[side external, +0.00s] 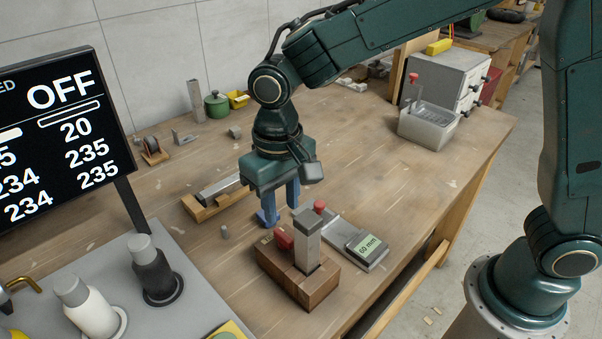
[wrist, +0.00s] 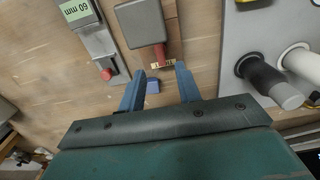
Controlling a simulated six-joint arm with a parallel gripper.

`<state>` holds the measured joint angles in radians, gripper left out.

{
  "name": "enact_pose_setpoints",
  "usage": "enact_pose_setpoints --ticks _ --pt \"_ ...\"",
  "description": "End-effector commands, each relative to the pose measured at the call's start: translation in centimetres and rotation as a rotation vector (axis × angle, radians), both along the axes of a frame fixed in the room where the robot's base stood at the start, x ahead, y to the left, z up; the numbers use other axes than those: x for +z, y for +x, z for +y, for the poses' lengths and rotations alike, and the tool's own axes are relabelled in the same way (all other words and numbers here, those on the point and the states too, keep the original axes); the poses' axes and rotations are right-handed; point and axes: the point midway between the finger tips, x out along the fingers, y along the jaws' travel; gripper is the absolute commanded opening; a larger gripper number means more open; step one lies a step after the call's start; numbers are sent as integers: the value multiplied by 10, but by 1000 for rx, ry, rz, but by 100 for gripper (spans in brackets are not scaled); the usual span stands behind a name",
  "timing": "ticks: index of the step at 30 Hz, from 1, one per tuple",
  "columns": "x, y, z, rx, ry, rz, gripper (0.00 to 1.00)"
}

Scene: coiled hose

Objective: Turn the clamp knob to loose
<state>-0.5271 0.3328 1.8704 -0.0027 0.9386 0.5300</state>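A red knob (side external: 284,237) sits beside a square grey metal post (side external: 307,242) on a wooden block (side external: 297,275). In the wrist view, this red knob (wrist: 160,51) shows beside the post's grey top (wrist: 140,23), with a small yellow label (wrist: 162,64) close by. A second red knob (side external: 319,206) is on a grey gauge (side external: 367,249) reading 60 mm; it also shows in the wrist view (wrist: 107,74). I cannot tell which is the clamp knob. My gripper (side external: 280,212) points down just behind the wooden block. Its blue fingers (wrist: 160,69) are apart, with nothing gripped.
A grey board with a black cylinder (side external: 152,269) and a white cylinder (side external: 89,308) lies at front left. A display (side external: 65,130) reads OFF. A metal bin (side external: 427,128) stands at back right.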

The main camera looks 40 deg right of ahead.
Motion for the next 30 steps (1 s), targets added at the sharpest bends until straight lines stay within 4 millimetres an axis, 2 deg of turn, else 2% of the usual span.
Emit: enact_pose_setpoints --ticks 6,12,18,27,30 --pt "-35 -1 0 0 -2 4 34" --pt "-57 0 0 0 0 3 34" --pt "-67 0 0 0 1 2 34" --pt "-69 0 0 0 1 1 34" --pt "-69 0 0 0 1 1 16"
